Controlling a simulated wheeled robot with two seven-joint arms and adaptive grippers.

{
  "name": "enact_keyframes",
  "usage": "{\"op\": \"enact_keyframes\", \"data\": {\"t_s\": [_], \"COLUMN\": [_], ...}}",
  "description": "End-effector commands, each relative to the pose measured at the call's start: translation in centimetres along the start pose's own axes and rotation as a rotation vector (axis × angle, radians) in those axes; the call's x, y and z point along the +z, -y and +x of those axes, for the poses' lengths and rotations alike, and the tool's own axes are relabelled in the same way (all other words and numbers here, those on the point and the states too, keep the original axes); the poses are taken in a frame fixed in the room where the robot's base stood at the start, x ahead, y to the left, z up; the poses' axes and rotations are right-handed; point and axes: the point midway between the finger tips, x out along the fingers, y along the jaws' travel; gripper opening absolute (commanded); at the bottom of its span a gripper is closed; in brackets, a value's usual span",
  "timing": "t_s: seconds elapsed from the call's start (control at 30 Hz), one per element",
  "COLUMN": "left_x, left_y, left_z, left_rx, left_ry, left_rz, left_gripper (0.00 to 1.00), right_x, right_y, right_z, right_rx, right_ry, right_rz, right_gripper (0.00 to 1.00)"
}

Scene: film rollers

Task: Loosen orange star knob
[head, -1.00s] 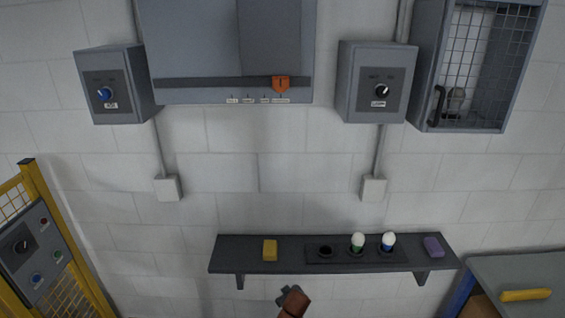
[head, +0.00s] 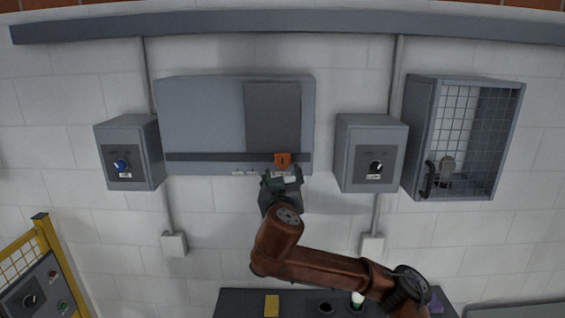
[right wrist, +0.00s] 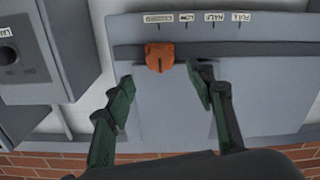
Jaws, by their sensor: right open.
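The orange star knob (head: 282,160) sits on a dark horizontal rail (head: 215,157) along the lower edge of the grey wall panel. In the right wrist view the orange star knob (right wrist: 160,57) shows a dark line across its face and sits by the leftmost of several small labels. My right gripper (head: 283,175) is open just below the knob, its fingers pointing up at it. In the right wrist view the open fingers (right wrist: 159,76) are spread to either side of the knob, with nothing between them. My left gripper is out of view.
Grey switch boxes flank the panel: one with a blue knob (head: 122,164), one with a black-and-white knob (head: 376,167). A mesh-front cabinet (head: 412,150) hangs at the right. A dark shelf (head: 240,303) lies below, with a yellow block (head: 272,305). A yellow fence (head: 22,258) stands at lower left.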

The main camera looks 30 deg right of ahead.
Motion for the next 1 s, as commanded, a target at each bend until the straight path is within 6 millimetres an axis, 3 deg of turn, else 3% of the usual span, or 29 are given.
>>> {"op": "enact_keyframes", "data": {"t_s": [0.3,0.5,0.83,1.0], "left_x": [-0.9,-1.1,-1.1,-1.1], "left_y": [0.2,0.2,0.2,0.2], "left_z": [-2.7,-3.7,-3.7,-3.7], "left_rx": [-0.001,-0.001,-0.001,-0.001], "left_ry": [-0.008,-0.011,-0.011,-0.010], "left_rz": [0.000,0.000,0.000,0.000], "left_gripper": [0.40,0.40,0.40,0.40], "right_x": [-0.2,-0.2,0.1,0.1], "right_y": [-0.3,-0.1,0.0,0.0], "right_z": [4.8,6.9,7.4,7.4], "right_rx": [0.005,0.002,0.000,0.000], "right_ry": [0.004,0.002,0.001,0.001], "right_rz": [-0.003,-0.001,-0.001,-0.001], "right_gripper": [0.50,0.50,0.50,0.40]}}
